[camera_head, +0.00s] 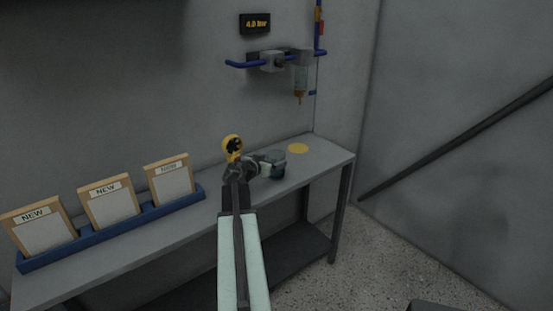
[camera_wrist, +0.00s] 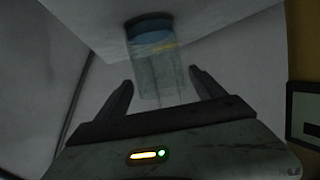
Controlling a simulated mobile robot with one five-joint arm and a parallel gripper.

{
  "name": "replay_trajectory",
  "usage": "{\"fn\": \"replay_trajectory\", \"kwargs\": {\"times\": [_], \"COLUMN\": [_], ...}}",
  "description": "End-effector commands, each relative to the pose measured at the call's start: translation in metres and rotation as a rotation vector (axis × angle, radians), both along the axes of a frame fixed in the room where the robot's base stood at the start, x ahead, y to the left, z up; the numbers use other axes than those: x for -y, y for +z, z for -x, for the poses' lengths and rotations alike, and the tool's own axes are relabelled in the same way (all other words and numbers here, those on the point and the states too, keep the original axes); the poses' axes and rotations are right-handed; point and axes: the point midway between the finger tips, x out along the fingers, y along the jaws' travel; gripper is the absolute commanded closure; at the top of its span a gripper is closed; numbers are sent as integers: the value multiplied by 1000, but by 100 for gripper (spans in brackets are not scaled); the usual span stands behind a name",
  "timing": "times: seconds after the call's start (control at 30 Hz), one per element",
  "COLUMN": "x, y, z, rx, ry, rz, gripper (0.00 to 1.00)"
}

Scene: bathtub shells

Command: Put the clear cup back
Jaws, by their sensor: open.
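The clear cup (camera_head: 277,169) stands on the grey bench near its right end, looking dark and bluish in the head view. In the wrist view the cup (camera_wrist: 157,75) is a see-through cylinder with a blue band at one end and a thin yellow mark. My gripper (camera_head: 266,165) is beside the cup at bench height. In the wrist view my open fingers (camera_wrist: 160,90) lie on either side of the cup's clear end, with visible gaps on both sides. Part of the cup is hidden by my gripper in the head view.
A yellow disc (camera_head: 298,148) lies on the bench (camera_head: 325,160) behind the cup. A wall unit (camera_head: 273,61) with blue pipes and a brass-tipped filter (camera_head: 301,78) hangs above. Framed "NEW" cards (camera_head: 109,205) stand in a blue rack (camera_head: 150,216) to the left.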

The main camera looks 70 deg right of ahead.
Motion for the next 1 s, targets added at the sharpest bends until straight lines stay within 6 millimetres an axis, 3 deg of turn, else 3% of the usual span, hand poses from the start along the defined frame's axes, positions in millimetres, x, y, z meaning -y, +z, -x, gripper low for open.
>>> {"fn": "replay_trajectory", "kwargs": {"times": [0.03,0.2,0.4,0.6,1.0], "x": [-19,-66,-104,-116,-115], "y": [0,0,0,0,0], "z": [-1,-9,-16,-18,-18], "rx": [-1,0,-1,-1,-1], "ry": [1,2,-1,-2,-3], "rz": [0,0,0,0,0], "gripper": [21,21,21,21,21]}}
